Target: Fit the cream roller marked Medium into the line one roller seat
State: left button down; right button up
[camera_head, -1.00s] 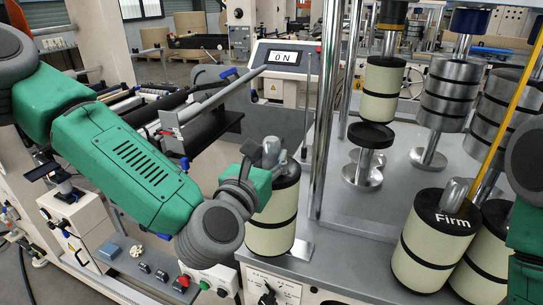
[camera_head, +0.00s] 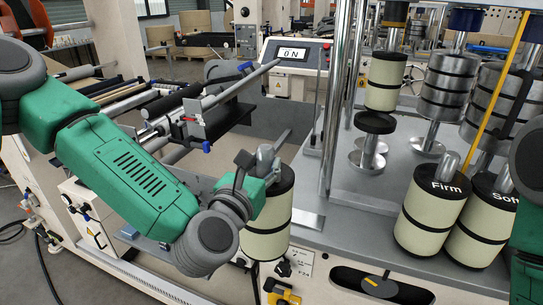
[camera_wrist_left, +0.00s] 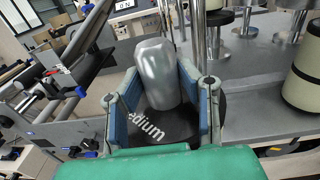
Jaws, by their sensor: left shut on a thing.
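The cream roller marked Medium (camera_head: 266,226) has black bands and a metal stub on top. In the left wrist view its black top (camera_wrist_left: 165,128) shows part of the word Medium. My left gripper (camera_head: 262,165) is shut on its metal stub (camera_wrist_left: 157,72), one finger on each side. The roller hangs upright at the near edge of the grey bench. I cannot tell which part is the line one roller seat. Part of my right arm (camera_head: 527,190) shows at the right edge; its gripper is out of view.
Rollers marked Firm (camera_head: 430,215) and Soft (camera_head: 480,230) stand on the bench at right. Upright chrome posts (camera_head: 333,110) rise behind the held roller. Metal rollers (camera_head: 447,90) stand further back.

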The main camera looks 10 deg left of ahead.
pick_arm(q)
jog(key=s+a+f+n+y, duration=0.1)
jog(key=s+a+f, duration=0.2)
jog(key=a+f, duration=0.3)
jog(key=s+a+f+n+y, duration=0.1)
jog(key=s+a+f+y, duration=0.1)
jog(key=a+f, duration=0.4)
jog(key=shift+s+f, duration=0.5)
jog(key=shift+f, duration=0.45)
jog(key=shift+a, duration=0.15)
